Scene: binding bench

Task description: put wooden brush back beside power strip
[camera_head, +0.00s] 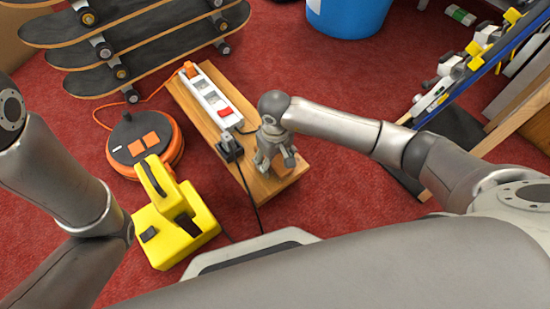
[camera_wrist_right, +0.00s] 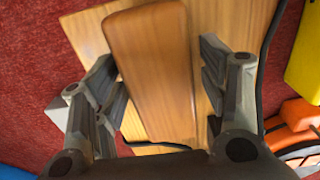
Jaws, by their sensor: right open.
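The wooden brush (camera_wrist_right: 150,55) shows in the right wrist view as a smooth brown wooden block above the pale wooden board. My right gripper (camera_wrist_right: 160,75) is open, with one finger on each side of the brush; a gap shows on the right side. In the head view my right gripper (camera_head: 274,160) points down over the near right end of the board and mostly hides the brush. The white power strip (camera_head: 212,98), with a red switch and an orange plug, lies on the far left part of the board. My left gripper is out of view.
The wooden board (camera_head: 203,123) stands on red carpet. A black adapter (camera_head: 229,148) and its cable lie between strip and gripper. An orange cable reel (camera_head: 143,143) and a yellow case (camera_head: 175,222) stand left. Skateboards (camera_head: 140,50) fill the upper left.

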